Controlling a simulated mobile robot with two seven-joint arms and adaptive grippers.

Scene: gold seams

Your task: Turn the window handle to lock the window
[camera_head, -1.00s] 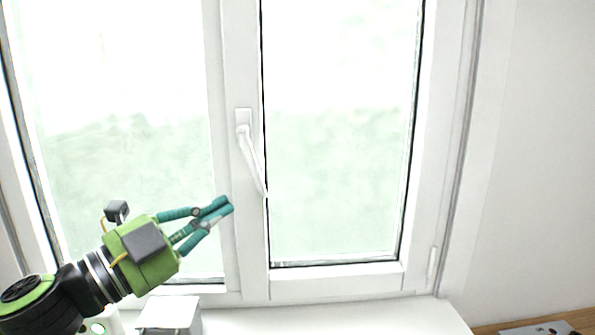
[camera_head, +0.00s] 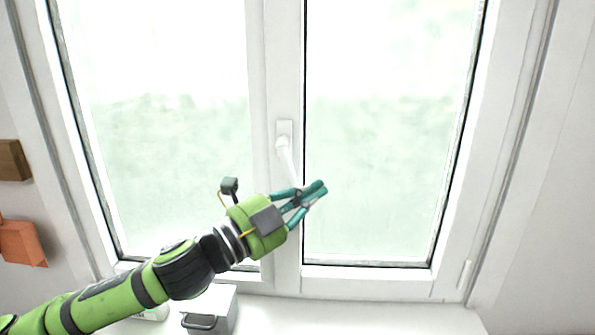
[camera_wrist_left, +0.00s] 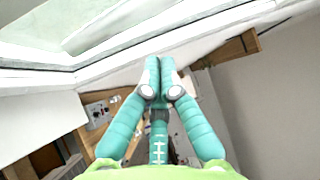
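The white window handle (camera_head: 285,152) sits on the middle frame between two panes in the head view. Its lever points down and slightly right, and its lower end is hidden behind my left gripper (camera_head: 320,188). That gripper's teal fingers are closed together, with tips just right of the lever's lower end. Whether they touch the lever cannot be told. In the left wrist view the gripper (camera_wrist_left: 160,80) shows its fingertips together with nothing visible between them, and the handle is not visible there. My right gripper is not in view.
A grey-white box (camera_head: 212,310) stands on the white sill (camera_head: 350,316) below my left arm. An orange object (camera_head: 20,243) and a wooden block (camera_head: 14,160) are at the left wall. The wrist view shows a panel with dark round parts (camera_wrist_left: 97,114) below.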

